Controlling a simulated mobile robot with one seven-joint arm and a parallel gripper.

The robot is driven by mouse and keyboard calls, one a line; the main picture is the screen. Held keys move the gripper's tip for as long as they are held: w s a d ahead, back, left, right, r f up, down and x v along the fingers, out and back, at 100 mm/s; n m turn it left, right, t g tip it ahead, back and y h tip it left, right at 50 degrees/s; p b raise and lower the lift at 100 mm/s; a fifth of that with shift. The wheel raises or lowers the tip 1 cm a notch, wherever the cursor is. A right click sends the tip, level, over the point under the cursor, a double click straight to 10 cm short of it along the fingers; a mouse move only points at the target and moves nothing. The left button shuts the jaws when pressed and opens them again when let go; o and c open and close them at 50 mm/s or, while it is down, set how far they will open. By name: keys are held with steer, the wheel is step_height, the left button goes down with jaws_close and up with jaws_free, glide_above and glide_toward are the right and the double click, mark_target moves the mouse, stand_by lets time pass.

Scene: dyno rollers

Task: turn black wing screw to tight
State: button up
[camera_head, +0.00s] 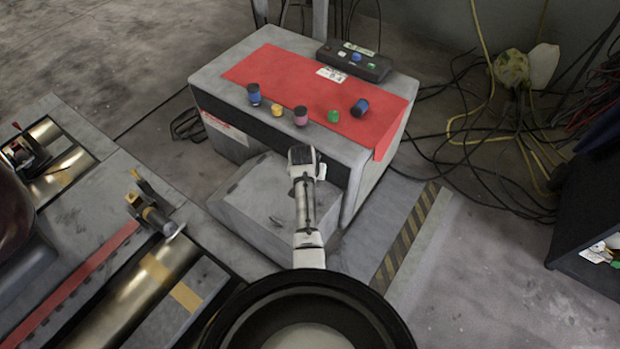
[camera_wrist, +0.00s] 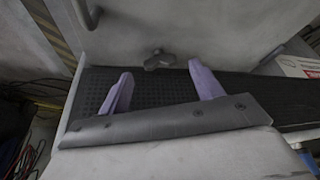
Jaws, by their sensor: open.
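The black wing screw (camera_wrist: 160,60) shows in the wrist view, upper middle, on a grey panel. Its wings lie roughly sideways in the picture. My gripper (camera_wrist: 163,82) is open, with two purple fingers spread apart. The screw appears between and beyond the fingertips, and nothing is held between them. I cannot tell the exact gap from fingertips to screw. In the head view my arm reaches toward the front of the grey cabinet (camera_head: 225,85); the screw and the fingers cannot be made out there.
A low grey box (camera_head: 250,190) stands before the cabinet. A thin handle (camera_wrist: 88,14) is left of the screw. The red cabinet top (camera_head: 290,75) carries several small coloured items and a control box (camera_head: 353,62). Cables (camera_head: 490,130) lie on the floor at right.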

steer(key=shift+x, duration=1.3)
steer(key=shift+c, duration=0.4)
steer(key=c, duration=0.9)
steer(key=shift+a+r+m+h, duration=0.1)
steer(key=shift+m+h, duration=0.05)
steer(key=shift+m, duration=0.4)
steer(key=shift+a+m+h, duration=0.15)
steer(key=shift+m, duration=0.4)
steer(key=shift+w+m+g+h, duration=0.1)
steer(key=shift+m+g+h, duration=0.3)
steer(key=shift+m, duration=0.8)
steer(key=o, duration=1)
